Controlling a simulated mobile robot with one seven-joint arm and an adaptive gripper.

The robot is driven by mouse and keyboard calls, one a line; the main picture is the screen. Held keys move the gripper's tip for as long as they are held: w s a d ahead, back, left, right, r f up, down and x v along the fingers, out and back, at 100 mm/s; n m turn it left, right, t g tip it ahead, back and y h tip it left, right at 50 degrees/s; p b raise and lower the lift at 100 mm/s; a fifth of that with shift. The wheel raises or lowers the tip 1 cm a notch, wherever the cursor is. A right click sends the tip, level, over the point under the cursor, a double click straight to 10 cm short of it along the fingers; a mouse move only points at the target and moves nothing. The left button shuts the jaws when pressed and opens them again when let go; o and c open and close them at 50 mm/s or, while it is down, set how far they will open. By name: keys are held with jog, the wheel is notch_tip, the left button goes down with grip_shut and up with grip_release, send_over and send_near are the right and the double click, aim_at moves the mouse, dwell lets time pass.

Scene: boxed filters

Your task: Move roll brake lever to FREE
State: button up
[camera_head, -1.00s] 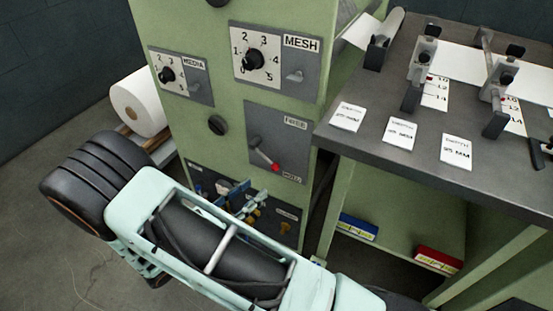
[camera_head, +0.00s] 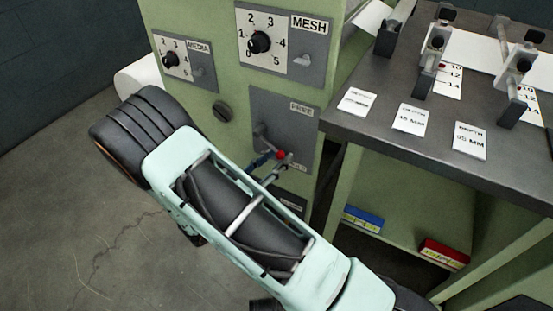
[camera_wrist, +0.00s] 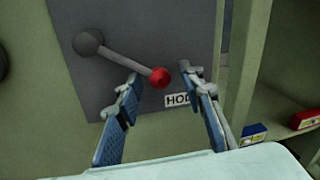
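The roll brake lever (camera_head: 266,142) is a grey bar with a red knob (camera_head: 280,154) on a grey plate (camera_head: 300,128). The plate reads FREE at top and HOLD at bottom. In the wrist view the lever (camera_wrist: 125,58) slopes from its pivot down right to the knob (camera_wrist: 160,77), just above the HOLD label (camera_wrist: 177,100). My gripper (camera_wrist: 159,73) is open, its blue-padded fingertips on either side of the knob; contact is not clear. In the head view my gripper (camera_head: 268,165) is small and partly hidden by my arm.
Above the lever are the MESH dial (camera_head: 260,42) and MEDIA dial (camera_head: 172,58); a black knob (camera_head: 222,111) is to its left. A dark bench (camera_head: 345,122) with cards and clamps stands at right. Blue (camera_head: 363,219) and red (camera_head: 445,253) boxes lie on the shelf below.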

grip_shut()
jog(key=shift+r, duration=0.1)
dwell(0.4)
